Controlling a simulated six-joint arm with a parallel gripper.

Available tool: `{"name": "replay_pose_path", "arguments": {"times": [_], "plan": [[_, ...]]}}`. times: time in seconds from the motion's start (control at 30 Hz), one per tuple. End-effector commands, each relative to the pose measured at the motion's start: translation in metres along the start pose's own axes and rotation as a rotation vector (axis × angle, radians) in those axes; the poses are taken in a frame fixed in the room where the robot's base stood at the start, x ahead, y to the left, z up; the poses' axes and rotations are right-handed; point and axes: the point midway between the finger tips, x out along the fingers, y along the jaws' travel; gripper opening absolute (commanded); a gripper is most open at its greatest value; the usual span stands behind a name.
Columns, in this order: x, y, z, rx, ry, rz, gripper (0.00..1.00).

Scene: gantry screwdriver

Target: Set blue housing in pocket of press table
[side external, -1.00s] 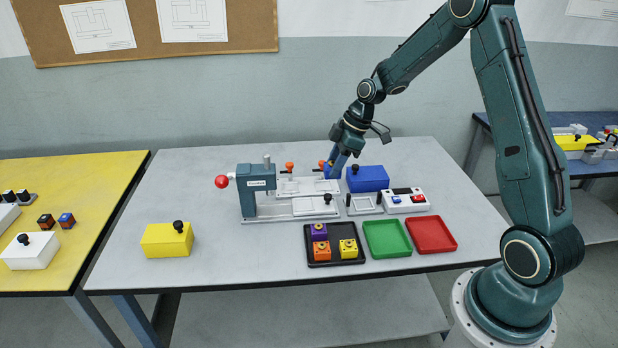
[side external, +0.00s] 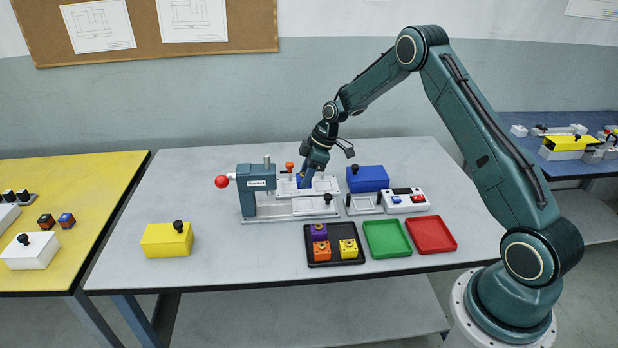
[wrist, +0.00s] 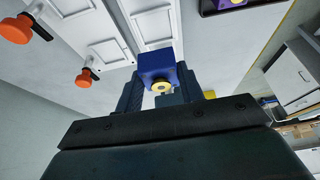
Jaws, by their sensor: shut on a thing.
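My gripper (side external: 305,178) is shut on the blue housing (side external: 303,181), low over the press fixture in the side view. In the wrist view the blue housing (wrist: 157,68) sits between the two fingers (wrist: 163,95), with a yellow ring on its face. I cannot tell whether the housing touches the plate.
A blue box (side external: 367,179) and a white button panel (side external: 405,200) stand to the right. A black tray (side external: 335,261) with purple, orange and yellow housings, a green tray (side external: 387,238) and a red tray (side external: 431,234) lie in front.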

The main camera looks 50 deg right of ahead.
Motion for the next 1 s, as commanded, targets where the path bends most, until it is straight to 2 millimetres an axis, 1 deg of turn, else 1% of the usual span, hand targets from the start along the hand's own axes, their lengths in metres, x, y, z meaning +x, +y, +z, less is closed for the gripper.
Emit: {"name": "replay_pose_path", "arguments": {"times": [0.17,0.37,0.8,1.0], "plan": [[0.003,0.000,0.002,0.000,0.000,-0.001,0.12],[0.012,0.000,0.005,0.000,-0.001,-0.001,0.12],[0.039,0.000,0.016,0.000,0.000,-0.001,0.12],[0.049,0.000,0.020,-0.001,0.000,0.000,0.12]]}}
